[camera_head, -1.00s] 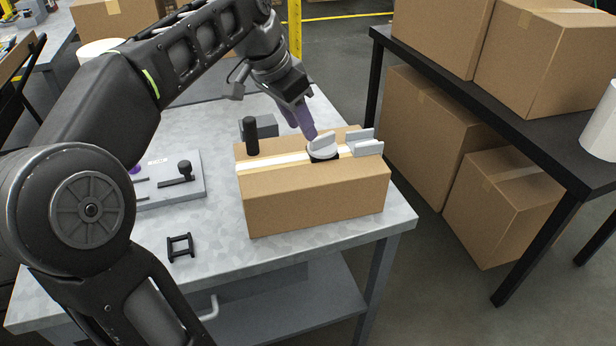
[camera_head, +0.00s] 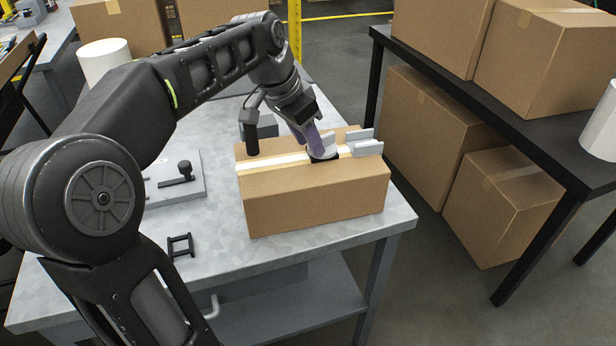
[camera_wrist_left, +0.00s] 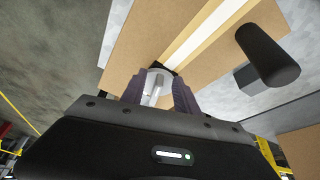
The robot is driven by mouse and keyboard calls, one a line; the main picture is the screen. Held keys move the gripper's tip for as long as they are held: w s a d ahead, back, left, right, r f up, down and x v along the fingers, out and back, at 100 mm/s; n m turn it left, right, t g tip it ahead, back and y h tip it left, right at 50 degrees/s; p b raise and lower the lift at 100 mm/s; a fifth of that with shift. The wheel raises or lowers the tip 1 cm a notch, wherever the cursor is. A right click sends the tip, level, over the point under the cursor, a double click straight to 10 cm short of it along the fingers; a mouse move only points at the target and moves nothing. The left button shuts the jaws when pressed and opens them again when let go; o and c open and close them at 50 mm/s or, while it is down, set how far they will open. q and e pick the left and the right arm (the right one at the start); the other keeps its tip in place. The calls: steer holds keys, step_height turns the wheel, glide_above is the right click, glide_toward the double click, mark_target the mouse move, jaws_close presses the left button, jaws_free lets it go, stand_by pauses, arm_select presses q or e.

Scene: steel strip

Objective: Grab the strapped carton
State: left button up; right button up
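The strapped carton (camera_head: 315,200) is a brown box lying on the grey metal bench, with a pale strap (camera_head: 265,162) along its top. A grey-white piece (camera_head: 328,147) on a black base rises from the strap; it also shows in the left wrist view (camera_wrist_left: 158,83). My left gripper (camera_head: 312,142) points down at this piece with its purple fingers. In the left wrist view, the fingers (camera_wrist_left: 160,92) are apart, one on each side of it; contact is not clear. The right gripper is not in view.
A black upright cylinder (camera_head: 251,137) is at the carton's left rear, near a grey block (camera_head: 266,126). A grey plate with a black handle (camera_head: 177,174) and a small black frame (camera_head: 180,245) lie left. A black table (camera_head: 480,105) with cartons stands right.

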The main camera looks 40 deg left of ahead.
arm_select(q)
steer(key=shift+c, duration=0.5)
jaws_close()
steer(key=shift+r, duration=0.1)
stand_by(0.8)
